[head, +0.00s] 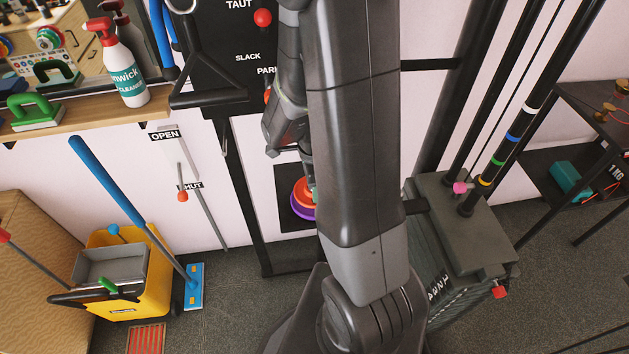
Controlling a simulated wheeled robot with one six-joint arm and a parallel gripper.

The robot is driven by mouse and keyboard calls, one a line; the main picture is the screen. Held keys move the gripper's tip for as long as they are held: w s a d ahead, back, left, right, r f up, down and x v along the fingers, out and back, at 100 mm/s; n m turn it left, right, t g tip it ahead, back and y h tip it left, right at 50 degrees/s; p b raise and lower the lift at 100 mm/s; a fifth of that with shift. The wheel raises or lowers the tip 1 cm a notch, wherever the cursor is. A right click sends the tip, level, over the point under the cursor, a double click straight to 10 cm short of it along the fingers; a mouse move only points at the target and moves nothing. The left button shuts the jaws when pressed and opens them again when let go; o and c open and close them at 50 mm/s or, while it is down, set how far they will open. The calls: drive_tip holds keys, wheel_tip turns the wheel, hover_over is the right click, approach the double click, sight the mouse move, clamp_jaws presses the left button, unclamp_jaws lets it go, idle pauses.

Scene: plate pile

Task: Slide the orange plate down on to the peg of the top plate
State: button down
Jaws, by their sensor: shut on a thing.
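The orange plate (301,194) shows as a small round shape low in the middle of the head view. It lies just above a purple plate (302,213), and I cannot tell whether the two touch. My gripper (312,187) is at the right edge of the orange plate, shut on it. Most of my gripper and the right side of both plates are hidden behind my arm. The peg of the top plate is not visible.
A black upright frame (246,195) stands left of the plates. A grey weight stack (462,225) with rods stands to the right. A yellow mop bucket (130,280) and a blue-handled mop (105,178) are at left. A shelf (75,118) holds a spray bottle (122,70).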

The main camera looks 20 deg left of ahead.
drive_tip(key=shift+w+a+r+p, duration=0.2)
drive_tip(key=shift+r+p, duration=0.1)
drive_tip(key=shift+p, duration=0.45)
drive_tip(key=shift+r+p, duration=1.65)
drive_tip(key=shift+r, duration=0.5)
drive_tip(key=shift+w, duration=0.1)
